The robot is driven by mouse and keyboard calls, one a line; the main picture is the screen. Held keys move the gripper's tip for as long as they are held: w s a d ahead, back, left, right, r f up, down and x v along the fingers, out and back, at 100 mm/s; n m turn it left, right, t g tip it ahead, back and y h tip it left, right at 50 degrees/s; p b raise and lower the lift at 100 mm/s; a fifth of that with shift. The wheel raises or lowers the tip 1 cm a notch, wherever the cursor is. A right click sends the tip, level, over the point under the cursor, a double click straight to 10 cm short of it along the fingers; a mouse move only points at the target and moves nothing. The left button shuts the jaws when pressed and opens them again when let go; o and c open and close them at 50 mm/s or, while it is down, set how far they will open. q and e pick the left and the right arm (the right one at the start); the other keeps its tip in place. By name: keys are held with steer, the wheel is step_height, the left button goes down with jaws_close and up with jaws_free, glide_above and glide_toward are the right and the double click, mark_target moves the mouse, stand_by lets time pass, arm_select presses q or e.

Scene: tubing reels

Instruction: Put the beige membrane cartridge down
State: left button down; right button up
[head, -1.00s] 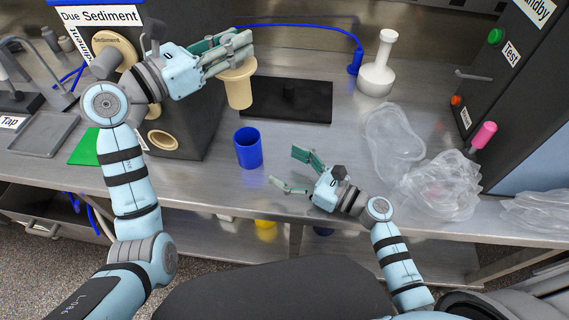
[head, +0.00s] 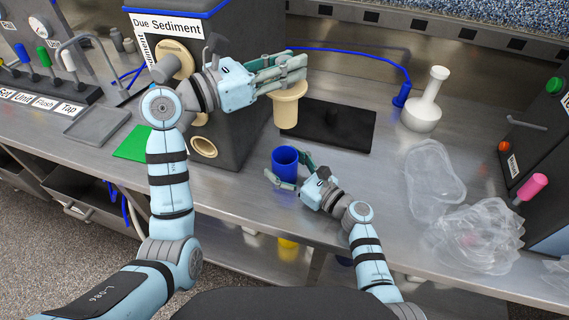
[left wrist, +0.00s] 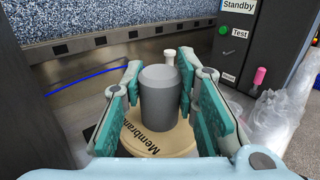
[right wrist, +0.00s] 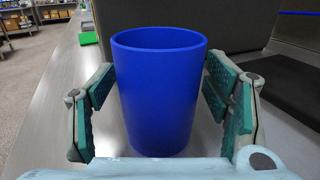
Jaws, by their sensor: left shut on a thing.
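The beige membrane cartridge (head: 287,108) hangs upright from my left gripper (head: 290,70), above the bench and in front of the black mat. My left gripper is shut on its grey top (left wrist: 160,98); the beige flange marked "Membrane" (left wrist: 160,140) shows below the fingers in the left wrist view. A blue cup (head: 285,160) stands on the bench below and near the cartridge. My right gripper (head: 287,172) is open, with one finger on each side of the blue cup (right wrist: 158,95). Small gaps show between cup and fingers in the right wrist view.
A black mat (head: 355,128) lies flat behind the cartridge. The dark "Due Sediment" housing (head: 225,145) is close on the left. A green mat (head: 135,142) lies beyond.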

arm_select(q)
steer(key=shift+f, duration=0.1)
arm_select(e)
steer(key=c, duration=1)
arm_select(q)
steer(key=shift+w+f+m+g+h, duration=0.1)
steer(key=shift+f+m+g+h, duration=0.3)
steer(key=shift+f+m+g, duration=0.4)
step_height(320, 180, down, 17)
steer(key=shift+f, duration=0.2)
steer(key=shift+f, duration=0.15)
steer(key=c, duration=1.2)
jaws_free()
steer(key=shift+c, duration=0.2)
